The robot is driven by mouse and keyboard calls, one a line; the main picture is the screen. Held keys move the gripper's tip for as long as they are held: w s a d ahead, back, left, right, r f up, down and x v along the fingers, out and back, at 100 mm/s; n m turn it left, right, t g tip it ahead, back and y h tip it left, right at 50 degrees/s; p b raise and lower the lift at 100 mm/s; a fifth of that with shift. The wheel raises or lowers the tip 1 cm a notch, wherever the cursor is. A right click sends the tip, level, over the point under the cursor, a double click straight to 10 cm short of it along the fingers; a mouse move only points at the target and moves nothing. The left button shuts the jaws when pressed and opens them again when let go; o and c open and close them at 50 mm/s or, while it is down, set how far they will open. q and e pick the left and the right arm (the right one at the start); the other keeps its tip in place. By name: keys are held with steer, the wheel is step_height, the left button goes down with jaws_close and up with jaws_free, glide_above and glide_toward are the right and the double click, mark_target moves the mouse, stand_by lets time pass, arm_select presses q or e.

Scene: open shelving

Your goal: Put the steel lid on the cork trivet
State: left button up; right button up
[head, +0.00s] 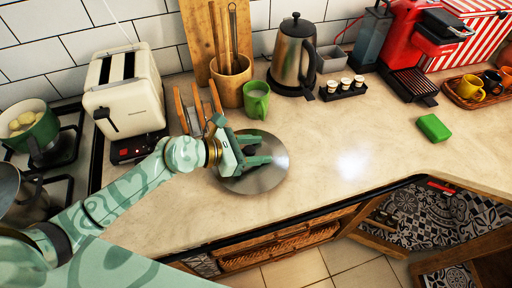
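The steel lid (262,178) is a round, shiny disc lying on the pale countertop, left of the middle in the head view. A dark knob (250,150) shows near its centre. My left gripper (266,149) is over the lid with its two green fingers apart, one on each side of the knob. I see no clear grip on the knob. The gripper and wrist cover the lid's upper left part. I cannot make out a cork trivet in this view. My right gripper is not in view.
A green mug (256,100), wooden utensil pot (231,85) and kettle (293,60) stand behind the lid. The toaster (125,95) and hob with a green pot (38,135) are left. A green sponge (434,128) lies right. The counter's middle right is clear.

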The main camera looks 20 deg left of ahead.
arm_select(q)
steer(key=shift+r, duration=0.1)
steer(key=shift+s+a+r, duration=0.1)
steer(key=shift+a+r, duration=0.05)
steer(key=p+v, duration=0.1)
steer(key=v, duration=1)
steer(key=shift+s+a+r, duration=0.15)
steer(key=shift+a+r, duration=0.05)
steer(key=shift+r, duration=0.05)
